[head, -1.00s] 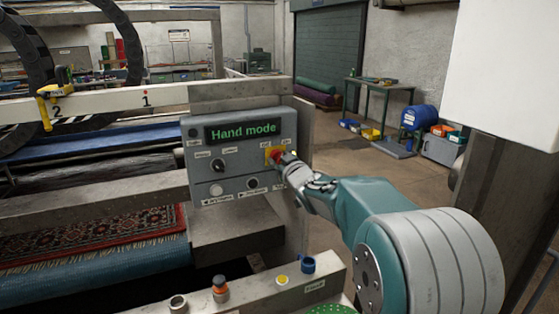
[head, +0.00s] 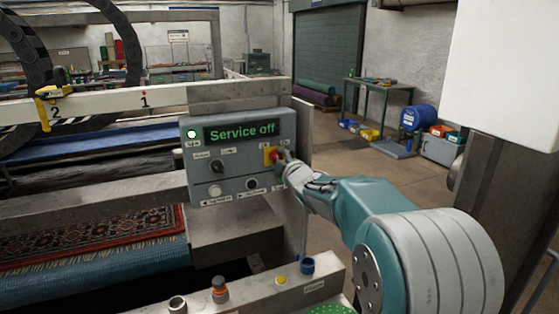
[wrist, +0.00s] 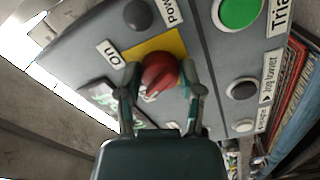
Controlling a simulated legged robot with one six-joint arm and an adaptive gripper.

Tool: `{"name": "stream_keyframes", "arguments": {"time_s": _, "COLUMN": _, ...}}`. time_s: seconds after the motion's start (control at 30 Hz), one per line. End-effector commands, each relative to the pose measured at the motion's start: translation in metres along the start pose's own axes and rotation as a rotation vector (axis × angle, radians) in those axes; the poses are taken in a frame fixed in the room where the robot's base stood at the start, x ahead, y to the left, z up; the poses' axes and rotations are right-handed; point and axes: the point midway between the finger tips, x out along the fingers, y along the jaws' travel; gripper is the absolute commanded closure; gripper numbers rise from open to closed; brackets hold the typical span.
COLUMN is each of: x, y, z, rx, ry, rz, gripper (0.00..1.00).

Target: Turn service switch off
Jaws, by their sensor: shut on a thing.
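The service switch is a red rotary knob (wrist: 160,72) on a yellow plate (wrist: 150,45), at the right side of the grey control panel (head: 230,170). In the head view the knob (head: 276,156) is partly hidden by my gripper (head: 285,163). In the wrist view my gripper (wrist: 158,88) has one finger on each side of the knob and is shut on it. The panel's display (head: 241,131) reads "Service off" in green. A lamp (head: 192,134) at the panel's upper left is lit whitish green.
A black selector (head: 217,166) and several round buttons sit on the same panel. A metal rail (head: 230,290) with several small knobs runs along the front. A patterned rug (head: 90,238) lies to the left. Open floor lies behind at the right.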

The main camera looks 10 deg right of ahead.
Motion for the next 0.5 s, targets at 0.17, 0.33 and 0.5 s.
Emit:
{"name": "stream_keyframes", "arguments": {"time_s": 0.17, "x": 0.0005, "y": -0.0024, "z": -0.0006, "rx": -0.113, "ry": 0.001, "rz": -0.005, "gripper": 0.99}}
{"name": "stream_keyframes", "arguments": {"time_s": 0.33, "x": 0.0004, "y": -0.0027, "z": -0.0005, "rx": -0.186, "ry": 0.001, "rz": -0.006, "gripper": 0.99}}
{"name": "stream_keyframes", "arguments": {"time_s": 0.5, "x": 0.0004, "y": -0.0031, "z": -0.0004, "rx": -0.226, "ry": 0.001, "rz": -0.007, "gripper": 0.99}}
